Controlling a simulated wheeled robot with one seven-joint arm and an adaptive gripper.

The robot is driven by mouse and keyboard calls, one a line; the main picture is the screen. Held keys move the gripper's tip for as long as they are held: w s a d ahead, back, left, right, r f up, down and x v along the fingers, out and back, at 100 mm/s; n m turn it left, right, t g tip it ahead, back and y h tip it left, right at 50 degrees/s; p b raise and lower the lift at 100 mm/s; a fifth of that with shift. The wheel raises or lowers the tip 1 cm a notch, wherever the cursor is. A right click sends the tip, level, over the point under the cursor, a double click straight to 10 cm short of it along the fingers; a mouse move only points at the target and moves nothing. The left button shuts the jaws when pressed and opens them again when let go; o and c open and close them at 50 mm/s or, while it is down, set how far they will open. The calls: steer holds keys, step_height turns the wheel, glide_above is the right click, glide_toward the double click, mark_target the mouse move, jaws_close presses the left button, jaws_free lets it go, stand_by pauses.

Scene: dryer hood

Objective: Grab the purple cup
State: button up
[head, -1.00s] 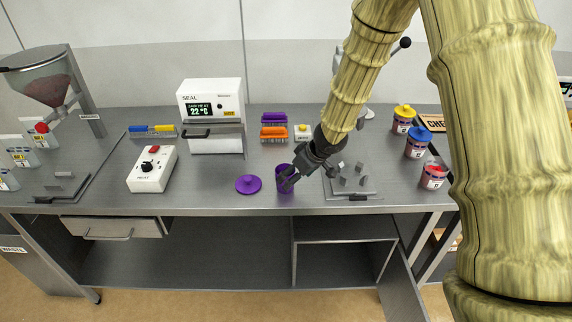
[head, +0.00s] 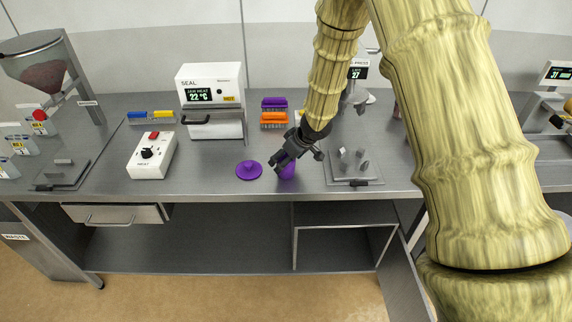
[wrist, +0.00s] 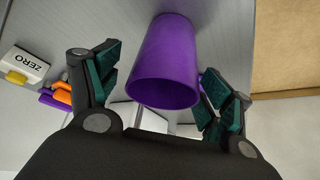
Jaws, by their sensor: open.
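The purple cup (head: 288,171) stands on the grey bench near its front edge, partly hidden behind my gripper in the head view. In the wrist view the purple cup (wrist: 165,62) appears between the two fingers, its open rim facing the camera. My gripper (head: 283,162) is open, with its fingertips at the cup. In the wrist view my gripper (wrist: 158,88) has one teal-padded finger on each side of the cup. The left finger is clearly apart from it; the right finger is close to its wall, and I cannot tell if they touch.
A purple lid (head: 249,170) lies just left of the cup. A grey plate with metal posts (head: 355,168) is to the right. A white heat box (head: 152,155) and the seal machine (head: 211,100) stand further left. Orange and purple racks (head: 273,118) are behind.

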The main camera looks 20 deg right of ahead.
steer(key=shift+x, duration=1.6)
steer(key=shift+a, duration=0.1)
steer(key=c, duration=1)
steer(key=shift+c, duration=0.2)
